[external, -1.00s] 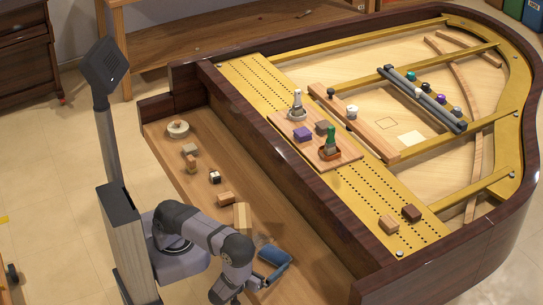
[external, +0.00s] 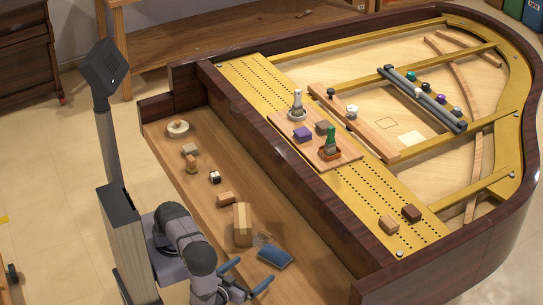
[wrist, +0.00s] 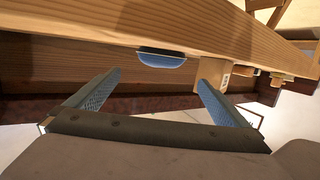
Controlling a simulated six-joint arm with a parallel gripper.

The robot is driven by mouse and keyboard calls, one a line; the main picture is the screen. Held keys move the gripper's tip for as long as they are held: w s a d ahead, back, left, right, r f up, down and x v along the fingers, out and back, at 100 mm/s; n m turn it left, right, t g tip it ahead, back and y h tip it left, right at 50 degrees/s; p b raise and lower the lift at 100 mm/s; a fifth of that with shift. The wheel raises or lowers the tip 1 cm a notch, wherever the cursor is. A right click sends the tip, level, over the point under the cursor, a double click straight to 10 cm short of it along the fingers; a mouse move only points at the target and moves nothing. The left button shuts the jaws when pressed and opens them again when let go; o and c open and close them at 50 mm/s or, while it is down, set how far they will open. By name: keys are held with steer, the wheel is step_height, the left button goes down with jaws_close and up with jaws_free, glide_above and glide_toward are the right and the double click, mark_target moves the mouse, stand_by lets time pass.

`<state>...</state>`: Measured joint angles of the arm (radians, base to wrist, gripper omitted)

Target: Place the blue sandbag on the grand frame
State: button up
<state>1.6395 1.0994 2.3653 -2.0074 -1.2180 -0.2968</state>
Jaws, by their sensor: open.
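The blue sandbag (external: 275,257) lies on the wooden shelf in front of the piano, near its right end. It also shows in the wrist view (wrist: 162,60), just beyond the fingertips. The gold grand frame (external: 514,150) spans the piano body, above and behind the shelf. My gripper (external: 255,269) is open and empty, its two blue fingers pointing toward the sandbag with a small gap. In the wrist view (wrist: 158,79) the sandbag sits between the fingers' lines of reach. I cannot tell the exact gap.
A wooden block (external: 242,224) stands on the shelf close to the sandbag's left. Several smaller blocks line the shelf farther left. A dark piano wall (external: 290,195) rises between shelf and frame. A wooden board (external: 350,155) with small objects lies on the frame.

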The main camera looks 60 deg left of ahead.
mark_target(270, 256)
steer(key=shift+w, duration=0.1)
steer(key=shift+w+a+r, duration=0.1)
steer(key=shift+w, duration=0.1)
steer(key=shift+m+g+h, duration=0.3)
steer(key=shift+h, duration=0.1)
steer(key=w+p, duration=0.1)
steer(key=w+a+p, duration=0.1)
steer(key=w, duration=0.1)
steer(key=w+a, duration=0.1)
steer(key=shift+w+a+p, duration=0.15)
steer(key=shift+w+p, duration=0.2)
steer(key=shift+p, duration=0.05)
steer(key=shift+w+a+f+g+h, duration=0.3)
steer(key=shift+w+a+f, duration=0.1)
steer(key=shift+w, duration=0.1)
steer(key=shift+p+x, duration=0.35)
steer(key=shift+x, duration=0.7)
steer(key=shift+p+x, duration=0.55)
steer(key=shift+x, duration=2)
